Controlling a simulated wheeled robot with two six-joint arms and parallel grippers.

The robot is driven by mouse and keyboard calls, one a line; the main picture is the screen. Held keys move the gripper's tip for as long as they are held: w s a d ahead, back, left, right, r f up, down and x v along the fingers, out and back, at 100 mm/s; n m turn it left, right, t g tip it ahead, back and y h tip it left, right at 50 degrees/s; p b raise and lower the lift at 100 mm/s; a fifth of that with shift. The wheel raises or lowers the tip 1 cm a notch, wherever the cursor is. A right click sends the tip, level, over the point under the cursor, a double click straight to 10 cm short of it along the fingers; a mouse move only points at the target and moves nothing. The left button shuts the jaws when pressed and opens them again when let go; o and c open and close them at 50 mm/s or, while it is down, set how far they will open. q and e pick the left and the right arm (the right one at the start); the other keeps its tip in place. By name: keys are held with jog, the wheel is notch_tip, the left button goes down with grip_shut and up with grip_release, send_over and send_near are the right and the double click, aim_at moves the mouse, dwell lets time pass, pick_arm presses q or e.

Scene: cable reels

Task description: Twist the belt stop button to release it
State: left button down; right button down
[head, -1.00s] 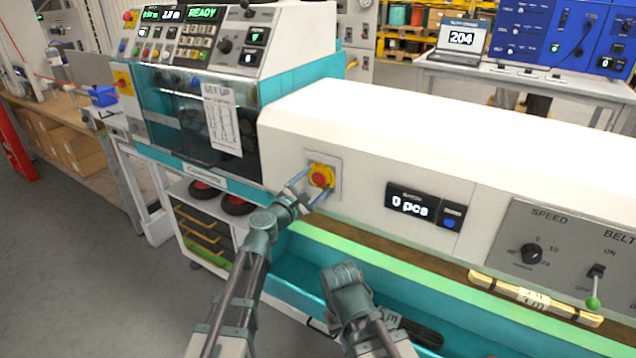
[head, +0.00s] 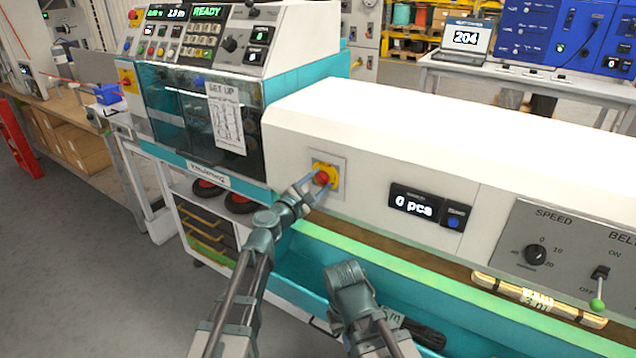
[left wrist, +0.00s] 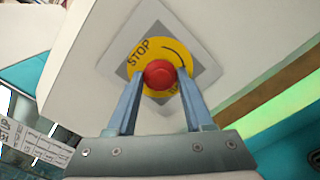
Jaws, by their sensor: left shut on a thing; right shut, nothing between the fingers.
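The belt stop button is a red knob (head: 321,178) on a yellow disc (head: 331,170) set on a grey square plate on the white machine front. In the left wrist view the red knob (left wrist: 159,75) sits between the fingertips, and the yellow disc (left wrist: 143,55) reads STOP. My left gripper (head: 315,186) is shut on the red knob, one finger on each side; it also shows in the left wrist view (left wrist: 160,82). My right gripper (head: 346,275) is low in front of the teal trough, away from the button; its fingers are hard to make out.
Right of the button are a counter display (head: 413,204) reading 0 pcs, a speed knob (head: 535,254) and a belt lever with a green tip (head: 597,304). A control console (head: 205,40) stands at upper left.

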pick_arm(q)
jog(key=m, duration=0.3)
jog(key=shift+m, duration=2.3)
jog(key=shift+c, duration=1.4)
grip_release()
